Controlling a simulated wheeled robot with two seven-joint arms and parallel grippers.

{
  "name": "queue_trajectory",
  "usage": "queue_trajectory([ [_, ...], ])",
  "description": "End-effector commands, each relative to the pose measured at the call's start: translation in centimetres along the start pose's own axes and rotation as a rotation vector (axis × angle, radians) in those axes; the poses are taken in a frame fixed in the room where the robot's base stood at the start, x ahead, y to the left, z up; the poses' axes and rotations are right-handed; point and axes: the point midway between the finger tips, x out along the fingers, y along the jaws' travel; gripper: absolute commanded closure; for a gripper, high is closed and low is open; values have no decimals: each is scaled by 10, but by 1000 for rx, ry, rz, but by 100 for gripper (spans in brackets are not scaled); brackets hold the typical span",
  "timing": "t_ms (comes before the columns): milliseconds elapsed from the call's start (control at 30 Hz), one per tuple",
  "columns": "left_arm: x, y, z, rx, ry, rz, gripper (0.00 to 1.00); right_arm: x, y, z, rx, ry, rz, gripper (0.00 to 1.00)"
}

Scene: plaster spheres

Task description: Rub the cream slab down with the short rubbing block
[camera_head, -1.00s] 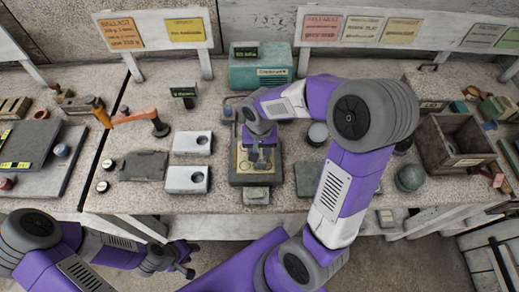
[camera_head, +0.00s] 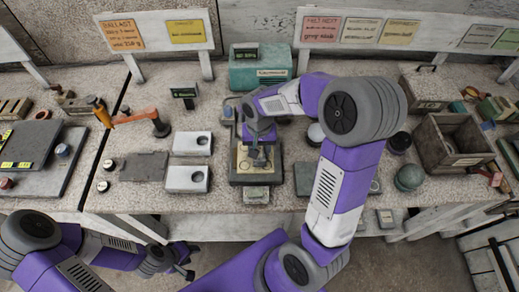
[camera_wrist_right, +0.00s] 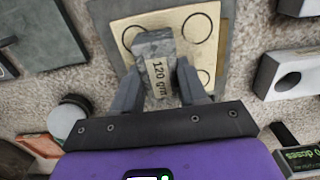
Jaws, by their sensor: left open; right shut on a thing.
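The cream slab (camera_head: 243,153) lies in a dark grey tray-like base on the bench in the head view. In the right wrist view the slab (camera_wrist_right: 202,20) shows dark ring outlines on its face. My right gripper (camera_head: 261,160) is over the slab, pointing down. In the right wrist view my right gripper (camera_wrist_right: 157,85) is shut on a grey rubbing block (camera_wrist_right: 155,58) marked "120 grit". The block is over the slab; whether it touches cannot be told. My left gripper (camera_head: 187,270) is open and empty, in front of the bench's front edge.
Two white blocks with round holes (camera_head: 187,179) stand left of the slab, beside a dark flat plate (camera_head: 143,166). A teal box (camera_head: 259,69) stands behind. A green-grey sphere (camera_head: 409,177) and an open wooden crate (camera_head: 455,148) are to the right.

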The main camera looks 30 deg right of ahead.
Motion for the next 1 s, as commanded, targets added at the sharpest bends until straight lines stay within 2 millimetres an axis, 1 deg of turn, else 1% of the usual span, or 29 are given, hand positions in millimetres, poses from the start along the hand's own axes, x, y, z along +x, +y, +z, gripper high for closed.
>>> queue_trajectory([
  [33,0,0,0,0,0,0,57,-2,0,-9,1,26,-7,97],
  [67,0,0,0,0,0,0,57,-3,0,-8,1,26,-8,97],
  [333,3,-1,0,0,0,0,57,-4,1,9,3,26,-8,97],
  [567,4,-2,0,0,0,0,57,-3,0,18,2,20,-6,97],
  [800,8,-3,0,0,0,0,57,-1,0,35,0,19,-6,97],
  [900,8,-3,0,0,0,0,57,0,0,38,1,17,-5,97],
  [1000,7,-3,0,0,0,0,57,0,0,35,2,16,-5,97],
])
